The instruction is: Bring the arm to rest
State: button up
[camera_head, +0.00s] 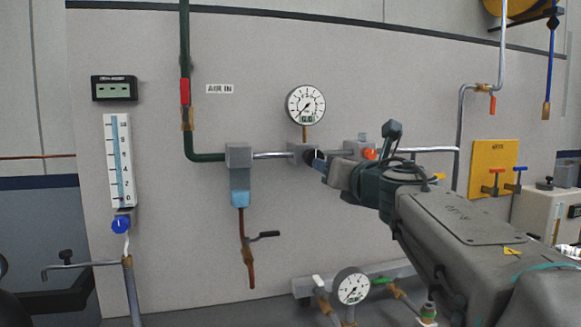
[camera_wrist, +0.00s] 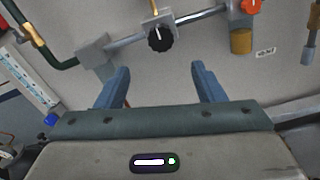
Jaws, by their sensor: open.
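My gripper (camera_wrist: 162,80) shows in the wrist view with its two blue fingers spread apart and nothing between them. Beyond the fingertips is a black round knob (camera_wrist: 159,38) with a white mark, on a grey block in the pipe; I see a gap of bare panel between the fingers. In the head view my arm reaches in from the right, and my gripper (camera_head: 321,166) is in front of the pipe, close to the black knob (camera_head: 310,157) below the round gauge (camera_head: 306,104). The fingers partly overlap there, and the exact distance to the knob cannot be told.
A green pipe (camera_head: 185,60) with a red valve handle (camera_head: 185,92) runs down to a filter with a blue bowl (camera_head: 240,187). An orange knob (camera_head: 369,154) is right of the gauge. A lower gauge (camera_head: 351,286) and valves sit below my arm.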

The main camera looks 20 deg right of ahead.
jog(key=shift+d, duration=0.1)
jog(key=s+a+f+m+g+h+p, duration=0.15)
jog(key=s+f+m+g+p, duration=0.25)
jog(key=f+m, duration=0.6)
jog(key=s+f+m+g+h+p, duration=0.35)
jog(key=f+m, duration=0.35)
jog(key=m, duration=0.8)
jog(key=s+a+f+m+g+y+p, duration=0.1)
jog(key=s+a+f+m+g+y, duration=0.1)
jog(key=s+a+f+m+g, duration=0.2)
jog(key=s+a+f+m+g+y+p, duration=0.1)
jog(key=s+a+f+m+g+y, duration=0.2)
jog(key=s+f, duration=0.4)
jog(key=s+a+m, duration=0.1)
jog(key=s+a, duration=0.1)
jog(key=s, duration=0.1)
jog(key=shift+s+a+g, duration=0.15)
jog(key=shift+a+g, duration=0.15)
jog(key=shift+g, duration=0.05)
jog(key=shift+c, duration=0.3)
